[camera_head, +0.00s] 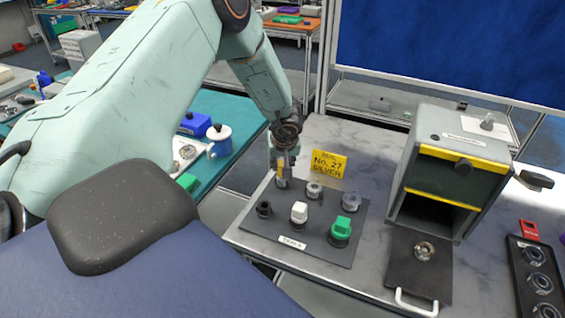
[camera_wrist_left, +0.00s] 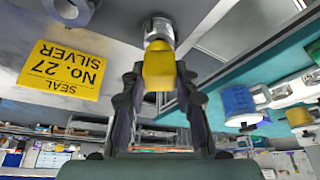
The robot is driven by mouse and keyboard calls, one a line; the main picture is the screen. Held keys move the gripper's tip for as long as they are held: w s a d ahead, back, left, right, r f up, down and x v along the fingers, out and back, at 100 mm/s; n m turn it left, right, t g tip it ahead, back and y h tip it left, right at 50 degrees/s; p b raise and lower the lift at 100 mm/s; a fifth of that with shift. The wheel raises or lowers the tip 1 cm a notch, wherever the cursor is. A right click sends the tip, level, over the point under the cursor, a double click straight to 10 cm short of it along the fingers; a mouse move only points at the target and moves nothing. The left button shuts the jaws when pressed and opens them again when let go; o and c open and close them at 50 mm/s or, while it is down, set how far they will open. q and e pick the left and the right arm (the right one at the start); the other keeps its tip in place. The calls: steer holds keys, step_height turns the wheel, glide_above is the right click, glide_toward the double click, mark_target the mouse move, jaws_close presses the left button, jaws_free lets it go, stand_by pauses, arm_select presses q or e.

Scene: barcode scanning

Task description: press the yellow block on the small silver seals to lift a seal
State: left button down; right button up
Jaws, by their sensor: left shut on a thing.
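My left gripper (camera_head: 284,152) is shut on the yellow block (camera_wrist_left: 159,70), which sits between its fingertips in the left wrist view. A small silver seal (camera_wrist_left: 159,29) is at the far end of the block, and the two look touching. In the head view this silver seal (camera_head: 283,183) is at the back left of the dark seals board (camera_head: 285,238), under the gripper. Two other silver-grey seals, one in the middle (camera_head: 314,190) and one at right (camera_head: 351,202), stand in the same back row. My right gripper is not in view.
A black piece (camera_head: 264,209), a white piece (camera_head: 299,212) and a green piece (camera_head: 341,231) stand in the board's front row. A yellow sign (camera_head: 328,163) reads "SEAL No. 27 SILVER". A grey box (camera_head: 425,128) with an open front stands right. A blue-and-white mug (camera_head: 219,140) is left.

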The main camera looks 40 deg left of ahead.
arm_select(q)
steer(key=shift+f, duration=0.6)
stand_by(0.5)
steer(key=shift+s+d+f, duration=0.1)
steer(key=shift+s+f, duration=0.1)
steer(key=shift+f, duration=0.05)
stand_by(1.0)
steer(key=shift+w+r+p, duration=0.25)
steer(key=shift+r+p, duration=0.65)
steer(key=shift+r, duration=0.05)
steer(key=shift+r+p, duration=0.8)
steer(key=shift+r, duration=0.15)
steer(key=shift+r+p, duration=0.55)
steer(key=shift+r, duration=1.2)
